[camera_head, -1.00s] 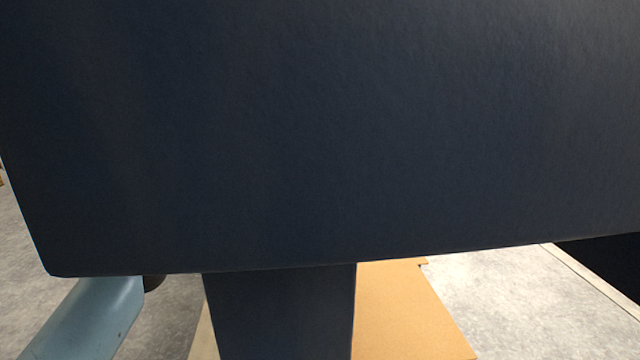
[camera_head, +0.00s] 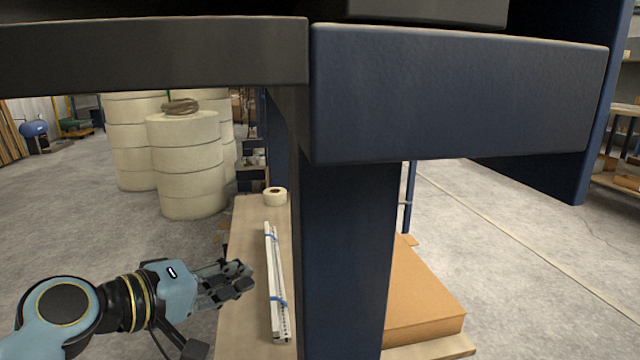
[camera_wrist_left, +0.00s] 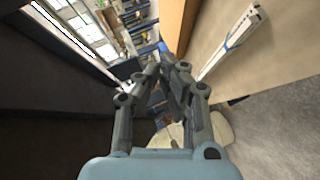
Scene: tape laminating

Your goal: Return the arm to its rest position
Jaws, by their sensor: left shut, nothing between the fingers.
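My left arm (camera_head: 60,310) comes in from the lower left in the head view, pale blue with dark joints and yellow rings. My left gripper (camera_head: 243,277) points right, beside the left edge of a wooden board and short of a bundle of pale strips (camera_head: 274,280) with blue bands. Its fingers are shut with nothing between them. In the left wrist view the gripper (camera_wrist_left: 168,60) shows its fingers drawn together, and the strips (camera_wrist_left: 235,38) lie apart from them at upper right. My right gripper is in neither view.
A dark blue beam (camera_head: 450,95) and post (camera_head: 345,250) stand close in front. A tape roll (camera_head: 275,196) sits on the wooden board (camera_head: 247,225). A brown cardboard block (camera_head: 425,300) lies right of the post. Large stacked cream rolls (camera_head: 187,165) stand behind on grey floor.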

